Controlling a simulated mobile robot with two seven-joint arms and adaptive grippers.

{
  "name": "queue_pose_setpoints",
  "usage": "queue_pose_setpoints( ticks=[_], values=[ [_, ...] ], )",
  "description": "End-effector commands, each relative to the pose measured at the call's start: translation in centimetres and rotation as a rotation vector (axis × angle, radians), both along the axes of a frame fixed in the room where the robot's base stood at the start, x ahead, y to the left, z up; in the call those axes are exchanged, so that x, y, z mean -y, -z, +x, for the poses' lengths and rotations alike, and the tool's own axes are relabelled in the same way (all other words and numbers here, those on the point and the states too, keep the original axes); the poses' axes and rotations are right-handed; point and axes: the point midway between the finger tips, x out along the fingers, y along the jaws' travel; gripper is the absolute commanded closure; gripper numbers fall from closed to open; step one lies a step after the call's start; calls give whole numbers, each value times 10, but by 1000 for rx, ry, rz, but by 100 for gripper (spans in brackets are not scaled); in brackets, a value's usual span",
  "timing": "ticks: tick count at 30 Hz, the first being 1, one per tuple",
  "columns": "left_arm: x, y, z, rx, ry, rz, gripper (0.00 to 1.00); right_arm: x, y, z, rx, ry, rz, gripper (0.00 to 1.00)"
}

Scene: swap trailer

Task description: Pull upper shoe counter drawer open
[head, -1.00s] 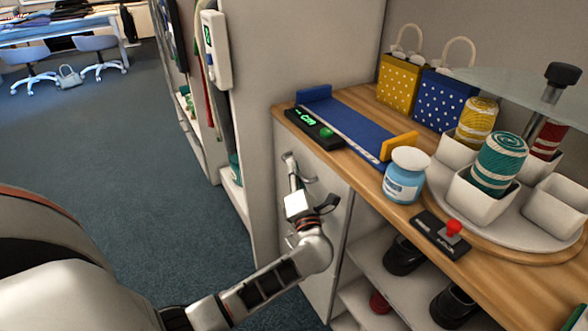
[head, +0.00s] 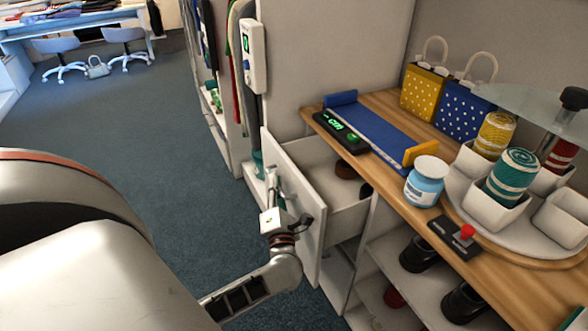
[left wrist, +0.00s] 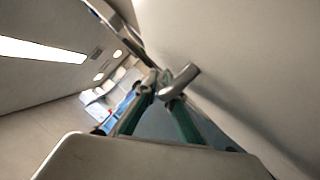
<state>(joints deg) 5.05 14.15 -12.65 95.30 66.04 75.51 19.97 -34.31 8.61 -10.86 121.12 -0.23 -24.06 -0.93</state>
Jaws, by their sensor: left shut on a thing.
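The upper drawer of the shoe counter stands partly open, its white front panel (head: 306,230) well out from the counter (head: 385,180). A dark brown thing (head: 345,171), perhaps a shoe, shows inside. My left gripper (head: 277,197) is at the outer face of the panel, shut on the drawer handle (head: 273,180). In the left wrist view the greenish fingers (left wrist: 160,100) reach the grey metal handle (left wrist: 180,82) beside the pale panel. The exact finger contact is partly hidden in the head view. My right gripper is not in view.
The countertop holds a blue measuring board (head: 375,125), a blue-labelled jar (head: 425,182), a red-knobbed joystick box (head: 455,238) and a round tray (head: 545,245) with white cups. Dark shoes (head: 418,255) sit on shelves below. Open carpet (head: 150,130) lies left of the drawer.

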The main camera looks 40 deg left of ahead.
Motion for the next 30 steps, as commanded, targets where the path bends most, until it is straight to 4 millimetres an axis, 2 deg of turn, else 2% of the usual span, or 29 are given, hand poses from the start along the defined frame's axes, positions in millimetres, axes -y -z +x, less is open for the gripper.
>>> queue_pose_setpoints(
  ticks=[1,6,15,22,30],
  values=[
    [-5,-5,-14,3,2,0,100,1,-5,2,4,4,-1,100],
    [-22,-4,-55,1,2,0,100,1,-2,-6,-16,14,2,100],
    [-43,-1,-108,1,2,0,100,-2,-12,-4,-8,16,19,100],
    [-51,0,-127,0,2,-1,100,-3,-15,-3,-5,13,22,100],
    [-53,1,-132,-2,2,-1,100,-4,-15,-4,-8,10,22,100]
  ],
)
